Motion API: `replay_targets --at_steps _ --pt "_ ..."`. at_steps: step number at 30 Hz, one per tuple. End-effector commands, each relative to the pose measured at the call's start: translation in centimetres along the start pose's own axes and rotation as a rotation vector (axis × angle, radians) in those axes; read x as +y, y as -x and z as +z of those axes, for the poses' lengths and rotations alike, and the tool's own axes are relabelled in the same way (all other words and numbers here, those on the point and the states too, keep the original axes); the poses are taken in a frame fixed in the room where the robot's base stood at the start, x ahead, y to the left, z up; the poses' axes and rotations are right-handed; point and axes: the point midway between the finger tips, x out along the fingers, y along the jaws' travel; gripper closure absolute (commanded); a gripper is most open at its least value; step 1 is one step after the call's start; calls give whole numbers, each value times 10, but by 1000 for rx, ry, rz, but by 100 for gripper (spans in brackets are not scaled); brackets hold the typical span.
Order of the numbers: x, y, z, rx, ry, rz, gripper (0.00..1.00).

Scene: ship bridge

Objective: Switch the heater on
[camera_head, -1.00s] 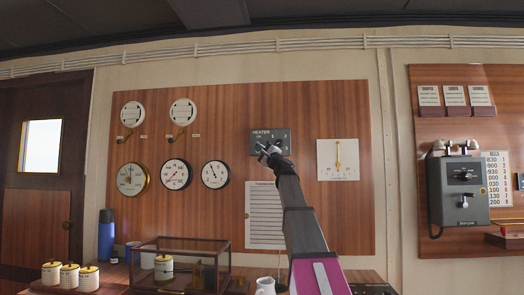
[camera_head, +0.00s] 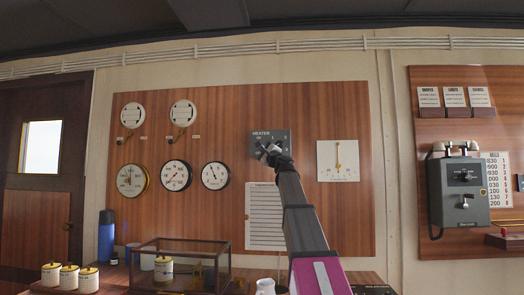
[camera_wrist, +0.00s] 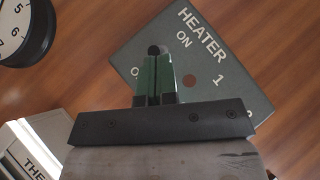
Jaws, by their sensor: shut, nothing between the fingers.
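The heater panel (camera_head: 282,137) is a dark grey-green plate on the wooden wall board, lettered HEATER and ON. In the wrist view the panel (camera_wrist: 240,90) fills the upper right, with ON and the figure 1 readable. A dark round knob tip (camera_wrist: 155,50) shows just past my fingertips; whether they touch it I cannot tell. My gripper (camera_wrist: 157,75) is shut with nothing between its green-tinted fingers, in front of the panel's left part. In the head view my gripper (camera_head: 266,152) covers the panel's lower left, hiding part of the control.
Round gauges (camera_head: 175,175) hang left of the panel and a white dial plate (camera_head: 338,160) right of it. A printed sheet (camera_head: 263,215) hangs below. A glass case (camera_head: 180,265) and a mug (camera_head: 265,287) stand beneath. A grey telephone (camera_head: 463,190) is far right.

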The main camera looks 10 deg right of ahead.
Motion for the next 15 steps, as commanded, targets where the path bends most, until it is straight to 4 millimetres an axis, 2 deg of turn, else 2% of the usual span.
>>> replay_targets --at_steps 15 --pt "-4 -1 3 27 -30 29 100"
